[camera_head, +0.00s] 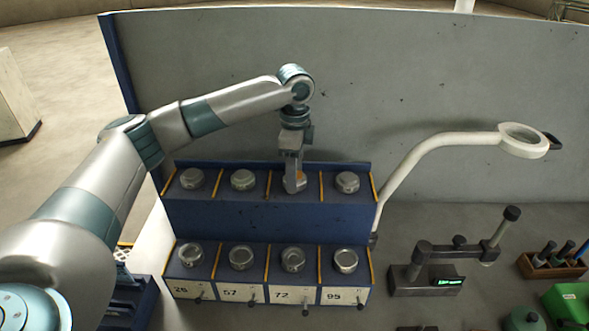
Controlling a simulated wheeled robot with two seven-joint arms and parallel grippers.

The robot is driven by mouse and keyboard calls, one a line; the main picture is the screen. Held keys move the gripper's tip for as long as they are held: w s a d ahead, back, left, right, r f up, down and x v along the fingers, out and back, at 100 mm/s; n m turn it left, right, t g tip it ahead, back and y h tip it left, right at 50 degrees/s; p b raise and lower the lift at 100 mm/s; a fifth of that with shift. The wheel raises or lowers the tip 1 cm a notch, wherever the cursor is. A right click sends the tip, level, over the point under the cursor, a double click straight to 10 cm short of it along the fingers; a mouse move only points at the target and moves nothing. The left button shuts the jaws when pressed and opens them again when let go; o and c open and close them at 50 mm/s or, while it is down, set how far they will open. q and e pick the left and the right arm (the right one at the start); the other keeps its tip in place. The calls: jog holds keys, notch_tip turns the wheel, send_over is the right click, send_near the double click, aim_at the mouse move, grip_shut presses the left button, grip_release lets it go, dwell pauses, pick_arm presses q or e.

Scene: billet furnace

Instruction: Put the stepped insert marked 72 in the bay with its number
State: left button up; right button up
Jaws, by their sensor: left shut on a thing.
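A dark blue two-tier rack (265,218) stands against the grey panel, with bays parted by yellow dividers. White labels under the lower row read about 26, 57, 72 (281,295) and 95. My left gripper (294,183) points down into the third bay from the left of the upper row, in the column of the 72 label. It is shut on a round metal insert (302,186), mostly hidden by the fingers. I cannot read its mark or tell whether it touches the bay floor. My right gripper is out of view.
Round metal pieces sit in the other upper bays (243,179) and in all lower bays (293,259). A white magnifier lamp (430,150) arches up right of the rack. A dark gauge stand (430,275) and a green box (570,300) are further right.

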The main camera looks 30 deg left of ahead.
pick_arm(q)
jog(key=o, duration=1.3)
jog(key=shift+f, duration=0.1)
jog(key=shift+r+b, duration=0.45)
jog(key=shift+r, duration=0.15)
jog(key=shift+r+b, duration=2.15)
jog(key=shift+r, duration=3.4)
